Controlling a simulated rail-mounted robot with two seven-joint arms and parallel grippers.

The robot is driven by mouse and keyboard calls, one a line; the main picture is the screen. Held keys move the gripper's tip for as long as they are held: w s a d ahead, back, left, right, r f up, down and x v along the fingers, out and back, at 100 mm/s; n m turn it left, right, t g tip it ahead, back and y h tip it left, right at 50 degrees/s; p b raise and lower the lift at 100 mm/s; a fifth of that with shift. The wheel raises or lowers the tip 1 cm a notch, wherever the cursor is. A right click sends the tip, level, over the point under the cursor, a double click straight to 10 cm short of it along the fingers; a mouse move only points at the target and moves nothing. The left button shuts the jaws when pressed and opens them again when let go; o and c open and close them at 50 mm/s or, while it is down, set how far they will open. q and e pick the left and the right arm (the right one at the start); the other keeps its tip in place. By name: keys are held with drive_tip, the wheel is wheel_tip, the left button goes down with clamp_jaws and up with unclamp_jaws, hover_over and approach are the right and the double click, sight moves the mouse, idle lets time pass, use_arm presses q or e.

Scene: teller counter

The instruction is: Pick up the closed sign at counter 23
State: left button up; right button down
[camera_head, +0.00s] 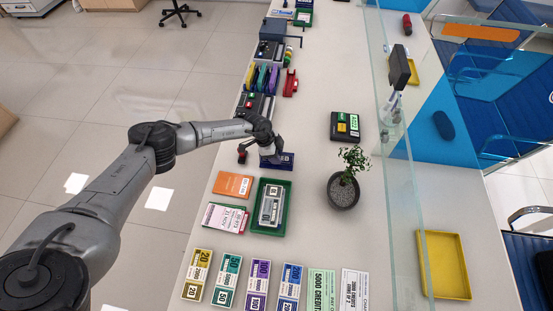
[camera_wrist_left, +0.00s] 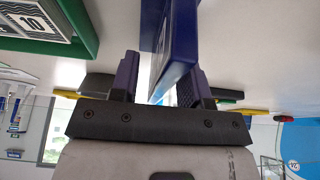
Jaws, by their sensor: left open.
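A dark blue sign (camera_head: 284,160) stands on the counter, just behind the green tray; I take it for the closed sign, though its lettering is too small to read. My left gripper (camera_head: 268,155) is down at the sign and partly covers it. In the left wrist view the blue sign (camera_wrist_left: 178,45) rises between the two open fingers of the left gripper (camera_wrist_left: 160,80). The fingers are on either side of it; I cannot tell whether either one touches. My right gripper is not in view.
A green tray (camera_head: 284,225) with a banded stack (camera_head: 271,206) sits near the sign. An orange card (camera_head: 233,185) lies left of it. A potted plant (camera_head: 343,190) and a black device (camera_head: 345,126) stand to the right. Glass panels (camera_head: 400,200) edge the counter.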

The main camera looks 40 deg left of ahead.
use_arm(q)
drive_tip(key=shift+f, duration=0.15)
drive_tip(key=shift+c, duration=0.3)
clamp_jaws()
idle(0.3)
